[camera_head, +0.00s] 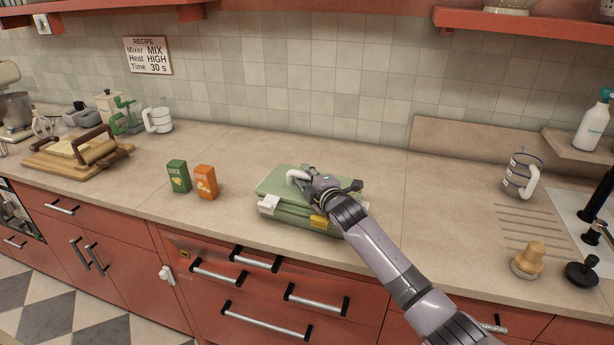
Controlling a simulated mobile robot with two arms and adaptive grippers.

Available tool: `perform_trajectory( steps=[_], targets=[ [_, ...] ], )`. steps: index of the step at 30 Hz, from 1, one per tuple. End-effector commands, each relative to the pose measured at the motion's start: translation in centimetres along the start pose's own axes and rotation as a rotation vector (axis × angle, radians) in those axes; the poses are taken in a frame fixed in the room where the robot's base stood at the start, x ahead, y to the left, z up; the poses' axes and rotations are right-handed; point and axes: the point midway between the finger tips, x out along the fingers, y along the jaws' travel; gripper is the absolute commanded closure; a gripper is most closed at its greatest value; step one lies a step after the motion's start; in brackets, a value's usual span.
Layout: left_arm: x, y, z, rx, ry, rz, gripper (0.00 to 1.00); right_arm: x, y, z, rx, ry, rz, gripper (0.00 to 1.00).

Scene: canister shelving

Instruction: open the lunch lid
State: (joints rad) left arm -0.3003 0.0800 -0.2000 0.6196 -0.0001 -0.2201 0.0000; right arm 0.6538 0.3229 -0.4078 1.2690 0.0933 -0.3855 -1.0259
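The lunch box (288,216) is green and sits on the counter in the middle of the head view. Its flat green lid (277,184) lies on top and looks shut. A white latch (268,204) is on the front left and a yellow latch (319,221) on the front right. My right gripper (322,182) is over the right part of the lid, at or just above it. A white curved piece (297,175) shows beside its fingers. Its fingers overlap the lid, so their opening and any contact are unclear. My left gripper is out of view.
Green (179,177) and orange (206,182) juice boxes stand left of the lunch box. A bread board (60,167) is farther left. A striped mug (521,174), a wooden knob-like piece (528,260) and the sink are right. The counter (235,150) behind the lunch box is clear.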

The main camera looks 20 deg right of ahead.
Motion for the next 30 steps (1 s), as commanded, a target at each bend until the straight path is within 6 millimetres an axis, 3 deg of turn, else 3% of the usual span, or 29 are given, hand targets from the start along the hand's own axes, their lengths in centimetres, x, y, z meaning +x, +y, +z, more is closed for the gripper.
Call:
perform_trajectory(
  steps=[7,19,30],
  targets=[
    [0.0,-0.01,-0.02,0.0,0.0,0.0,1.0,0.03,0.0,-0.01,0.0,0.0,0.0,0.74],
    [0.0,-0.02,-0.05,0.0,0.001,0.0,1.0,0.01,-0.02,0.0,0.0,0.0,0.0,1.0],
    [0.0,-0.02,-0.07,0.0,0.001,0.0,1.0,0.0,-0.04,0.0,0.001,0.0,-0.001,1.0]
  ],
)
